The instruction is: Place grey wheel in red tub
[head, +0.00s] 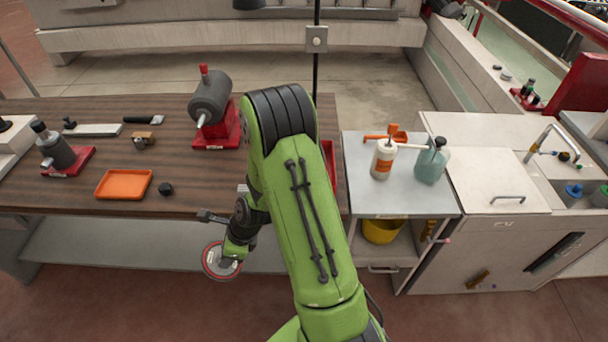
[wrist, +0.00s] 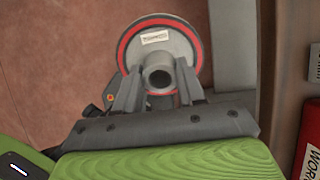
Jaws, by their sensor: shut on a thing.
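The grey wheel (head: 219,265) with a red ring hangs in front of the wooden bench's front edge, above the floor. My gripper (head: 233,248) is shut on it. In the wrist view the grey wheel (wrist: 186,45) has a white label, and my gripper (wrist: 158,82) has a finger on each side of its round hub. The red tub (head: 329,160) is on the bench to the right of my gripper, mostly hidden behind my arm. A red piece with a white label at the right edge of the wrist view (wrist: 312,140) may be the tub.
The wooden bench (head: 75,195) holds an orange tray (head: 124,184), a small black knob (head: 165,189) and a grey machine on a red base (head: 214,130). A side cabinet (head: 400,200) with two bottles stands at right. A grey shelf (head: 120,245) lies under the bench.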

